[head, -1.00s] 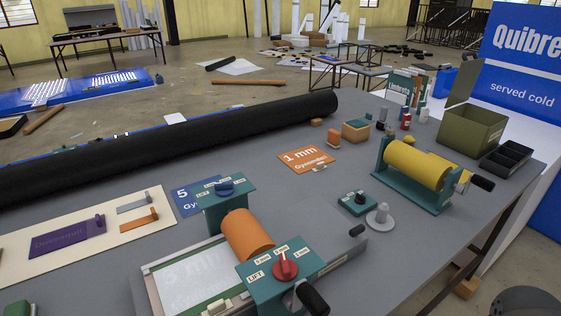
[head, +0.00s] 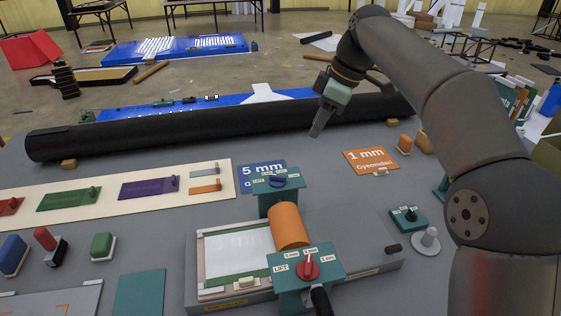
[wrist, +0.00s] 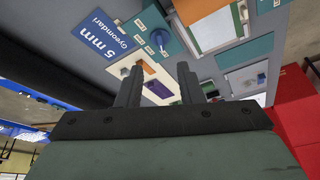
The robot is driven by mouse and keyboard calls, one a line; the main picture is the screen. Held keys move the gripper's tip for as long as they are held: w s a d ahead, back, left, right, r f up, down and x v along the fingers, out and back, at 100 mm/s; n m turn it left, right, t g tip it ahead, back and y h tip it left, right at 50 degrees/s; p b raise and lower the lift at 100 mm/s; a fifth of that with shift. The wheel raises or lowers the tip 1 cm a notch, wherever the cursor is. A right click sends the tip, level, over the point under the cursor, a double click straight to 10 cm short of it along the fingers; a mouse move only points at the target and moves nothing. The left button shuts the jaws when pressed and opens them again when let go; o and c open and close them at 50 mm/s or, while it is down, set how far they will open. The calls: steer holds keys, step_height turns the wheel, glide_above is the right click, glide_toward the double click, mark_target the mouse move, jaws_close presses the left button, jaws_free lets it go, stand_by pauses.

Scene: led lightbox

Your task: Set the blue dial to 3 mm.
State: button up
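The blue dial (head: 278,181) sits on top of a teal bracket (head: 262,191) at the far side of the roller press. Small white labels surround it, one reading LIFT; its pointer setting is too small to read. The dial also shows in the wrist view (wrist: 158,38), beyond the fingertips. A red dial (head: 307,269) sits on the near teal bracket, with LIFT and mm labels. My gripper (head: 318,130) hangs in the air beyond and to the right of the blue dial, fingers pointing down. In the wrist view its two fingers (wrist: 158,80) stand apart with nothing between them.
An orange roller (head: 289,227) lies between the two brackets. A blue 5 mm card (head: 262,174) lies behind the blue dial and an orange 1 mm card (head: 371,160) to the right. A long black roll (head: 200,124) lies along the table's far side.

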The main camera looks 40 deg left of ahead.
mark_target(279, 175)
steer(key=shift+n, duration=0.5)
steer(key=x, duration=0.5)
steer(key=a+x, duration=0.1)
steer(key=x, duration=0.5)
steer(key=a+p+x, duration=0.1)
steer(key=x, duration=0.5)
steer(key=shift+s+a+r, duration=0.15)
steer(key=shift+s+r, duration=0.1)
steer(key=shift+r, duration=0.1)
jaws_close()
